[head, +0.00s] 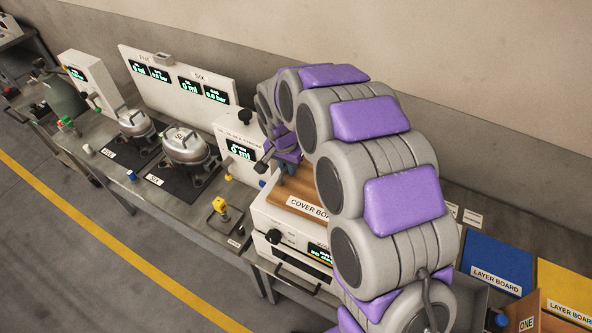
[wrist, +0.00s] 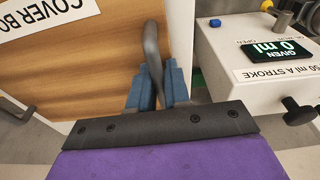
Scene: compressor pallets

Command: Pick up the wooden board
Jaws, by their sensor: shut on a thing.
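The wooden board, brown and labelled COVER BOARD (head: 283,192), lies on top of a white box in the head view, partly hidden by my arm. In the wrist view the board (wrist: 90,70) fills the upper left, with part of its label cut off. A dark grey curved handle (wrist: 151,45) rises between the blue-grey fingers of my gripper (wrist: 158,82). My gripper is shut on this handle at the board's right edge in the wrist view. In the head view my gripper (head: 284,170) is above the board, mostly hidden by my arm.
The white box (head: 262,213) under the board has a knob and display. A white dispenser (head: 238,150) stands close by, also in the wrist view (wrist: 255,70). Two silver pots (head: 185,145) sit further left. Blue (head: 500,258) and yellow (head: 565,285) layer boards lie at right.

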